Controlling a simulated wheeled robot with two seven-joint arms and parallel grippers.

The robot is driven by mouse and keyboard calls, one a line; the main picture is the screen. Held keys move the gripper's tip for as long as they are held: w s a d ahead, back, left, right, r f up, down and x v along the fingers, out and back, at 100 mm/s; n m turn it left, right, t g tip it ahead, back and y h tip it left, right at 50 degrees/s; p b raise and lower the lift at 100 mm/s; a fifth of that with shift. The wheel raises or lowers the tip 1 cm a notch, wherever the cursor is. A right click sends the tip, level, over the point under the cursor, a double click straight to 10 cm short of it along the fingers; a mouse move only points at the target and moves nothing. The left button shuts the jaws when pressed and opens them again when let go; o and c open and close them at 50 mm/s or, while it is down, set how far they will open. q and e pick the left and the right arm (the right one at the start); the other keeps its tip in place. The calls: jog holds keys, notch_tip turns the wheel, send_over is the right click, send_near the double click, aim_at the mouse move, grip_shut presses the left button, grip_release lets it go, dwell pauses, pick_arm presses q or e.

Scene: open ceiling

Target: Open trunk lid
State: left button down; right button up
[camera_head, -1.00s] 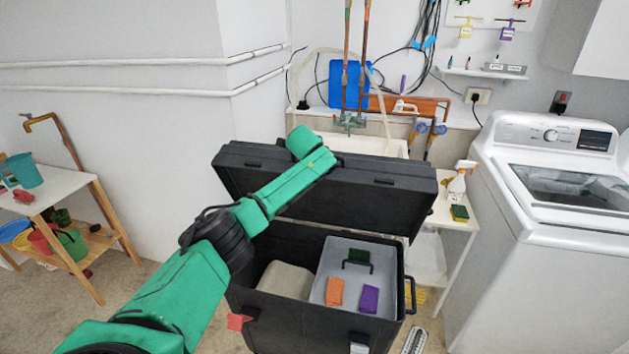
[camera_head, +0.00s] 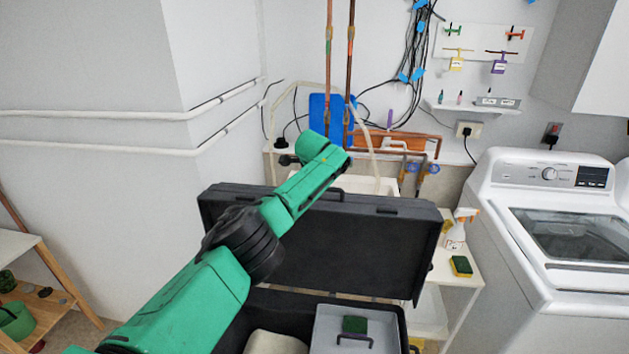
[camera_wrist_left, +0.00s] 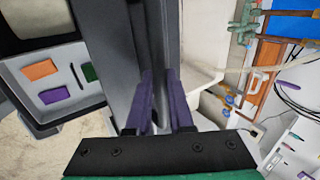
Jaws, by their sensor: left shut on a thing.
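The black trunk has its lid (camera_head: 365,245) raised, with its dark face toward me in the head view. The trunk body (camera_head: 270,299) stands below it, with its open inside showing at the bottom edge. My left arm reaches across the lid's left part, and its gripper's fingertips are hidden in that view. In the left wrist view my left gripper (camera_wrist_left: 160,100) has its purple fingers shut on the edge of the raised lid (camera_wrist_left: 112,55). My right gripper is in neither view.
A grey tray (camera_head: 326,325) with a green block (camera_head: 355,324) sits in the trunk. A white washing machine (camera_head: 560,225) stands at the right. A small white table (camera_head: 462,285) with a spray bottle (camera_head: 457,228) is between them. A sink and pipes are behind the lid.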

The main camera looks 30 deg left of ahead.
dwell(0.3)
pick_arm(q)
jog(key=c, duration=1.1)
grip_release()
jog(key=shift+w+a+f, duration=0.1)
jog(key=shift+w+f, duration=0.05)
jog(key=shift+w, duration=0.15)
jog(key=shift+s+d+b, duration=0.1)
jog(key=shift+d+b, duration=0.1)
jog(key=shift+b, duration=0.1)
jog(key=b+v, duration=0.5)
jog(key=v, duration=0.9)
jog(key=shift+s+r, duration=0.1)
jog(key=shift+r, duration=0.25)
jog(key=shift+a, duration=0.1)
